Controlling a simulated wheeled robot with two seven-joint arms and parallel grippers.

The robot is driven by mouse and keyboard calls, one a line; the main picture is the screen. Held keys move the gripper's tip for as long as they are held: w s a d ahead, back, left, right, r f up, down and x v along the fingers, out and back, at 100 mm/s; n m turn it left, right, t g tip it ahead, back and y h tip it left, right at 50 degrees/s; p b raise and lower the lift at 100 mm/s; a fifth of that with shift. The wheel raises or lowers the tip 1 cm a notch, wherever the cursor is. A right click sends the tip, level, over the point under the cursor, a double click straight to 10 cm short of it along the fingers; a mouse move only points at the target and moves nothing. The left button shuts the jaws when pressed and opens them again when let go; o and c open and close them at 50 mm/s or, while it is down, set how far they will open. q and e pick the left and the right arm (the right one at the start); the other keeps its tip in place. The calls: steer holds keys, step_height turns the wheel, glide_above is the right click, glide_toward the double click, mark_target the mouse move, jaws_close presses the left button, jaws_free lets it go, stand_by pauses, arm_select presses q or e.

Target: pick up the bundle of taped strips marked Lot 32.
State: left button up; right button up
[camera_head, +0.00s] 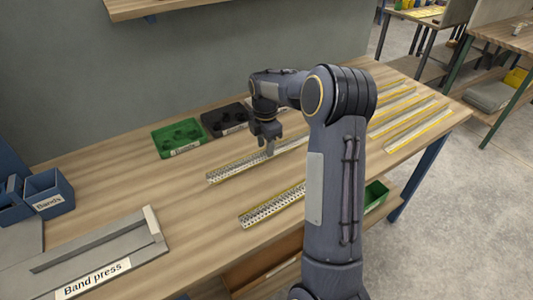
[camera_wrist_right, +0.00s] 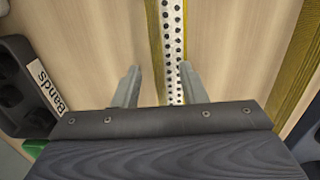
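Long strips with yellow edges and dotted white faces lie on the wooden workbench (camera_head: 130,185). The upper strip (camera_head: 232,171) lies under my right gripper (camera_head: 269,153); the nearer strip (camera_head: 262,212) is partly hidden behind my right arm. Several plainer strips (camera_head: 402,115) lie at the right end. I cannot read a Lot 32 mark on any of them. In the right wrist view, my right gripper (camera_wrist_right: 160,86) is open, its fingers on either side of a dotted strip (camera_wrist_right: 172,42), nearer the right finger. Contact cannot be told. My left gripper is not in view.
A green tray (camera_head: 160,143) and a black tray (camera_head: 209,125) stand at the back. A blue Bands bin (camera_head: 47,203) and the Band press (camera_head: 95,272) are at the left. A shelf (camera_head: 150,8) hangs above. The bench between press and strips is clear.

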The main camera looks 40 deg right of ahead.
steer(key=shift+c, duration=0.5)
jaws_close()
steer(key=shift+r, duration=0.1)
